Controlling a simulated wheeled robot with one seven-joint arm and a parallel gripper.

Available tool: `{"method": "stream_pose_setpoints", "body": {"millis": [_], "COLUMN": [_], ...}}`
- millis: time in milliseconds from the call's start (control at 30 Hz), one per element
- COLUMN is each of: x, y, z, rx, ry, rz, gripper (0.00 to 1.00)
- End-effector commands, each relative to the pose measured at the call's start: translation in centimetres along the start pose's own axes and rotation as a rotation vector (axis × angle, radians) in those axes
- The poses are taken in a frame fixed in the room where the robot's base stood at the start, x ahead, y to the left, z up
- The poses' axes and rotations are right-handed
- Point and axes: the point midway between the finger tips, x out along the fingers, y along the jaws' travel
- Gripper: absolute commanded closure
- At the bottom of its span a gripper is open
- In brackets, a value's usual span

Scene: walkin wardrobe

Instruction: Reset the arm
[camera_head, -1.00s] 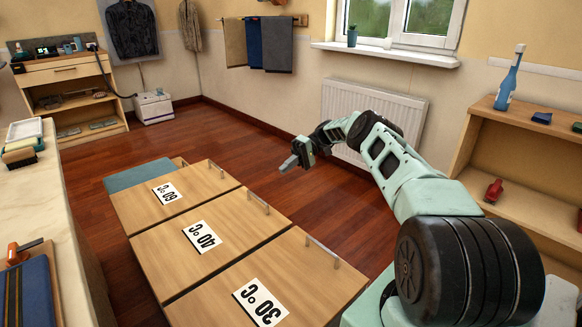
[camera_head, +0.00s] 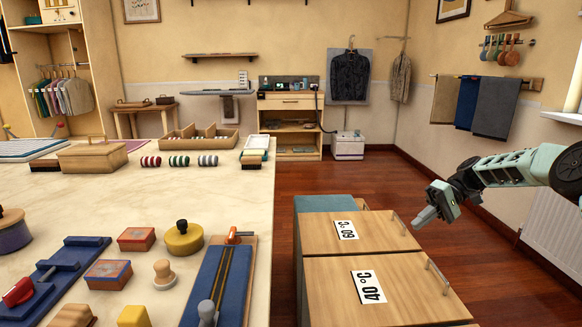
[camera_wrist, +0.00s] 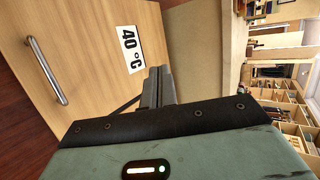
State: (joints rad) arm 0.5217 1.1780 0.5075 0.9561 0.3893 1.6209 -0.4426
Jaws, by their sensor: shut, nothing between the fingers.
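My arm reaches in from the right side of the head view. My gripper (camera_head: 424,216) is at its end, pointing left and slightly down, beside the right edge of the wooden bins. It is shut and empty. In the wrist view the fingers (camera_wrist: 158,90) are together in front of the wooden bin marked 40 °C (camera_wrist: 100,60). That bin (camera_head: 400,290) also shows in the head view, with the 60 °C bin (camera_head: 380,232) behind it. My gripper appears apart from both.
A long pale worktop (camera_head: 120,215) on the left carries several boxes, rolls and tools. The reddish wood floor (camera_head: 300,177) is clear behind the bins. A radiator (camera_head: 555,225) stands at the right wall, near my arm. Towels (camera_head: 494,108) hang at the back right.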

Motion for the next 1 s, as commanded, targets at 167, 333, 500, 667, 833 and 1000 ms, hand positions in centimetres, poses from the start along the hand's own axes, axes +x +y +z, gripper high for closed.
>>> {"method": "stream_pose_setpoints", "body": {"millis": [167,333,500,667,833,1000], "x": [8.6,15.8,21.3,24.6,26.1,26.3], "y": [-9.5,-15.9,-19.7,-21.0,-20.4,-19.1], "z": [1.5,6.3,13.4,21.0,27.7,32.6], "rx": [-0.030,-0.079,-0.153,-0.243,-0.334,-0.410], "ry": [-0.121,-0.185,-0.208,-0.195,-0.159,-0.124], "rz": [0.207,0.403,0.594,0.752,0.865,0.934], "gripper": [1.00,1.00,1.00,1.00,1.00,1.00]}}
